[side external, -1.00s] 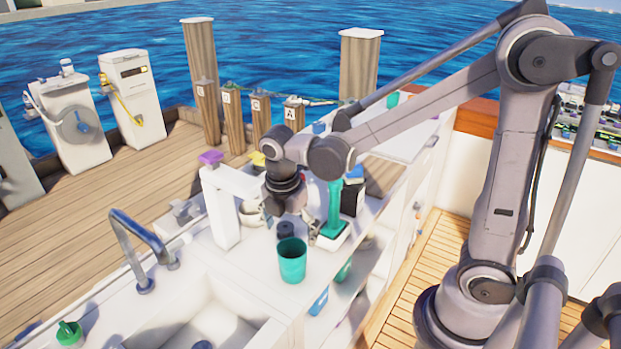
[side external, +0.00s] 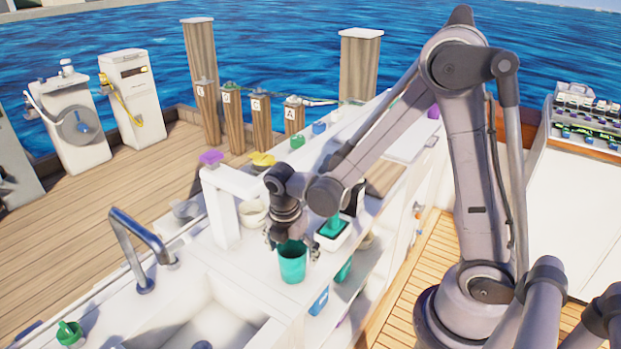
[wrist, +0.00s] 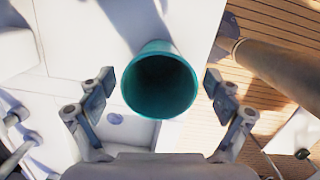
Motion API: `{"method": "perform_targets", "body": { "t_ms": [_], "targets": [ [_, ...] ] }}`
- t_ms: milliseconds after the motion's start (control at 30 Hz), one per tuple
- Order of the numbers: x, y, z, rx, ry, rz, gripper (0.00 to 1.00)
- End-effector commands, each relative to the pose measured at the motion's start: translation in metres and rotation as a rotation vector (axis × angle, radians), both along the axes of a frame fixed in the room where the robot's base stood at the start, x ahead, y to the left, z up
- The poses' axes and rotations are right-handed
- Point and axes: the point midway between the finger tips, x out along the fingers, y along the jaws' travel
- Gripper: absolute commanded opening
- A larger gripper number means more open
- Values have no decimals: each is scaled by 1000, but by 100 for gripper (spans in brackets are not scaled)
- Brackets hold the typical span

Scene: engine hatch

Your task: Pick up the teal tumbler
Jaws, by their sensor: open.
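The teal tumbler (side external: 292,264) stands upright on the white counter (side external: 262,279), near the counter's right edge. In the wrist view the tumbler (wrist: 160,84) shows its round open mouth and dark inside, between my two fingers. My gripper (side external: 292,250) is right over the tumbler in the side view, pointing down. In the wrist view my gripper (wrist: 158,95) is open, with a finger on each side of the tumbler and a gap on both sides. The far side of the tumbler's top is partly hidden by my gripper in the side view.
A white container with a teal item (side external: 333,233) stands close behind on the right. A white bowl (side external: 252,213) and a white post (side external: 220,207) are to the left. The sink (side external: 205,325) and faucet (side external: 145,250) are at front left. Shelves (side external: 340,285) lie below the counter edge.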

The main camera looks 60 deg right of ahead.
Motion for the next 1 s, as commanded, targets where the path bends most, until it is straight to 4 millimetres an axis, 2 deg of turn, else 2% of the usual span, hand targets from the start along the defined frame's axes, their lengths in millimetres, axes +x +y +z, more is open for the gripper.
{"method": "perform_targets", "body": {
  "t_ms": [233,567,600,800,1000],
  "targets": [
    [2,-4,-24,0,-1,0,90],
    [1,-5,-29,0,0,0,90],
    [1,-5,-29,0,0,0,85],
    [1,-4,-29,0,-1,0,31],
    [1,-4,-29,0,-1,0,30]
  ]
}}
